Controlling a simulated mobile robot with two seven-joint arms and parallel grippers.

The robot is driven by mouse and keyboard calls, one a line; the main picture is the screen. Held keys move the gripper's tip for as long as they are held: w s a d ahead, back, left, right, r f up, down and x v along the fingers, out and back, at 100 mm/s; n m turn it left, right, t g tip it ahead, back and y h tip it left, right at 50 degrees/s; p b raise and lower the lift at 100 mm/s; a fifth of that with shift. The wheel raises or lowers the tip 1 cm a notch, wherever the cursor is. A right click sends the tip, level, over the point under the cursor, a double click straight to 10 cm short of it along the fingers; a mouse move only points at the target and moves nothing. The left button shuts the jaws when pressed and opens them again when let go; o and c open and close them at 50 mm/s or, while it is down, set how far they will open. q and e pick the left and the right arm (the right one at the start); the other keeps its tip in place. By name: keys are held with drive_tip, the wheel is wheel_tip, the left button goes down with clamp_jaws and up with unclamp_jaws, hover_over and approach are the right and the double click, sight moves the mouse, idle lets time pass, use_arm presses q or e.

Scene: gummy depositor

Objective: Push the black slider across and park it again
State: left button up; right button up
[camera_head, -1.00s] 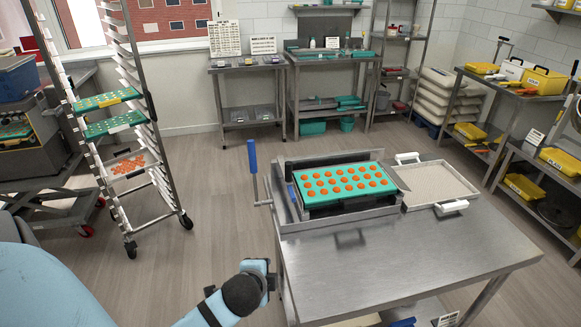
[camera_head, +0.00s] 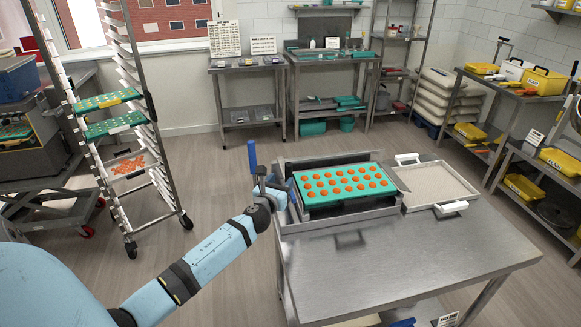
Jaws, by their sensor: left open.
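The steel depositor (camera_head: 298,218) stands on the metal table, with a teal mould (camera_head: 388,190) of orange gummies in it. A dark part (camera_head: 345,208) shows under the mould's front edge; I cannot tell whether it is the black slider. A blue-handled lever (camera_head: 252,157) stands upright at the depositor's left side. My left gripper (camera_head: 264,184) is open beside the lower part of this lever, at the depositor's left end. The fingers are small and partly hidden, and I cannot tell whether they touch the lever. My right gripper is out of view.
A shallow tray (camera_head: 470,193) of pale powder with white handles sits right of the depositor. The front of the metal table (camera_head: 410,255) is clear. A tall rack (camera_head: 165,195) with teal moulds stands at the left, with open floor between it and the table.

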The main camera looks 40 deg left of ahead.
sight(291, 167)
use_arm(q)
drive_tip(key=x, duration=0.8)
drive_tip(key=shift+w, duration=0.35)
clamp_jaws()
